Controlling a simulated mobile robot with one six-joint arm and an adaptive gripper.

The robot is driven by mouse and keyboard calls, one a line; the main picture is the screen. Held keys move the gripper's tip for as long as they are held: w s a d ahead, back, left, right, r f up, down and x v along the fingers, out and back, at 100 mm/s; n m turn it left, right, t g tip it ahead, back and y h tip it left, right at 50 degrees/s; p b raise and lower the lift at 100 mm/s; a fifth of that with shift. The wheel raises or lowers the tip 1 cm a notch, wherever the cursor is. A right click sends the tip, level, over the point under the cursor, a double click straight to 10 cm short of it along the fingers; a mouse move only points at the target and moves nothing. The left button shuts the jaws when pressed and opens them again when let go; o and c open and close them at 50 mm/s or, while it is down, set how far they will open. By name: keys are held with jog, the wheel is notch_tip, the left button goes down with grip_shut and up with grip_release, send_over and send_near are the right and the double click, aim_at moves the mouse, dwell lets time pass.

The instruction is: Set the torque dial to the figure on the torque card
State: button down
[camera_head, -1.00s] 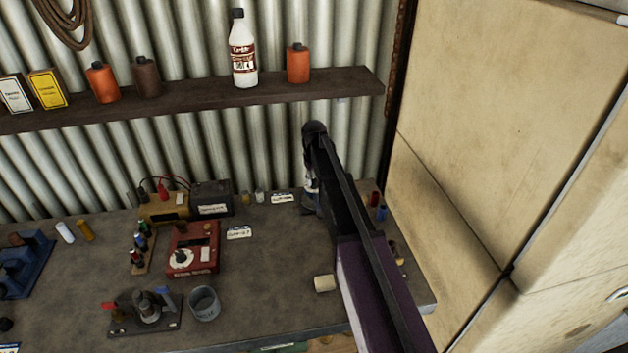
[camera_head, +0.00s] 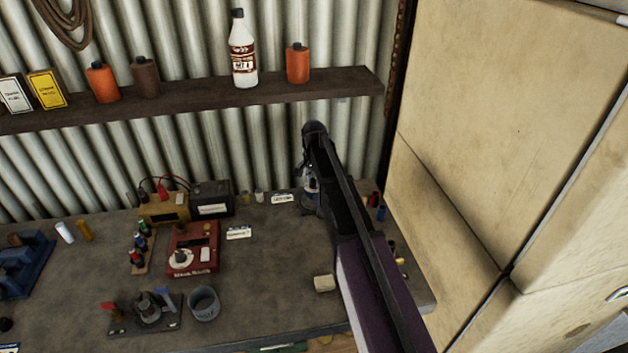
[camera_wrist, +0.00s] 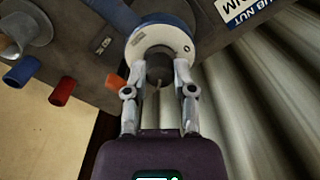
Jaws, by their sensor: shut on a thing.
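In the wrist view, the torque dial (camera_wrist: 140,45) has a pale round face with a blue body behind it and a dark knob (camera_wrist: 159,70) in its middle. My gripper (camera_wrist: 159,76) has a finger on either side of the knob and is shut on it. The torque card (camera_wrist: 240,15) is white with dark print; "HUB NUT" and "NM" read upside down, and its figure is cut off by the frame. In the head view, my gripper (camera_head: 311,184) is at the back right of the bench, and my arm hides most of the dial.
A blue cylinder (camera_wrist: 22,73) and red ones stand near the dial. A red box with a white dial (camera_head: 192,250), a dark box (camera_head: 212,198) and a grey cup (camera_head: 204,303) stand on the bench (camera_head: 265,275). A shelf (camera_head: 200,95) is above; a pale cabinet (camera_head: 490,120) is at right.

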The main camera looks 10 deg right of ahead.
jog(key=shift+m, duration=1.3)
jog(key=shift+c, duration=2.2)
grip_release()
jog(key=shift+n, duration=0.3)
